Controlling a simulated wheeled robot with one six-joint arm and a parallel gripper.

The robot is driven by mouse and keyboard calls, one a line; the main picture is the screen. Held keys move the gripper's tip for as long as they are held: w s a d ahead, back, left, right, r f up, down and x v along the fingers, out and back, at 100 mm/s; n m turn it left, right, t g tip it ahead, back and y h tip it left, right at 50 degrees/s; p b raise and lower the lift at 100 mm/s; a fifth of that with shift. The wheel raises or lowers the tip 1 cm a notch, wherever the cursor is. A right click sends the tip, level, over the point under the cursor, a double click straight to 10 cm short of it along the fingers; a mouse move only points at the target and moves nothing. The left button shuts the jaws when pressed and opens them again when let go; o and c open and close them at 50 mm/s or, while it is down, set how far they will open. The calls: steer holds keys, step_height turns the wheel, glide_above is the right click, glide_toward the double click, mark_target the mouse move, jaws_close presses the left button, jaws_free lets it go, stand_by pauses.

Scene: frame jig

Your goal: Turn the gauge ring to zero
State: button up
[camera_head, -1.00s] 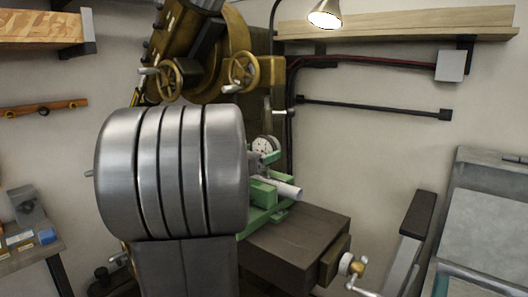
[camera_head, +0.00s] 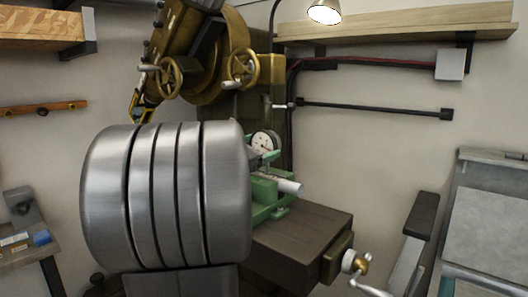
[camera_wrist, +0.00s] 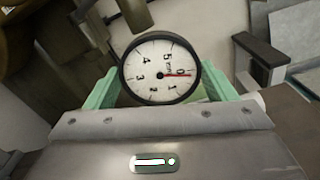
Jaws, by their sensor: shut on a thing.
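The round dial gauge (camera_wrist: 158,68) faces the wrist camera, with a white face and a dark ring (camera_wrist: 125,87). Its numbers are turned sideways and partly upside down. The red needle (camera_wrist: 181,75) points right, close beside the 0, slightly toward the 1. My gripper (camera_wrist: 161,82) is shut on the gauge ring, with a pale green finger on each side of it. Its grey body fills the bottom of the wrist view. In the head view the gauge (camera_head: 265,143) shows small behind my silver arm link, and the finger contact is largely hidden there.
A green fixture (camera_head: 266,190) with a pale cylinder (camera_head: 288,187) stands on a dark machine table (camera_head: 300,235) with a crank (camera_head: 370,285). Brass handwheels (camera_head: 172,77) hang above. A grey panel (camera_head: 490,215) stands at the right. Wall space is open to the right.

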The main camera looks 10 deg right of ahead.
steer(key=shift+f+m+b, duration=0.1)
steer(key=shift+m+b, duration=1)
steer(key=shift+b, duration=0.35)
steer(key=o, duration=0.5)
steer(key=shift+a, duration=0.1)
steer(key=v, duration=0.6)
steer(key=shift+s+a, duration=0.3)
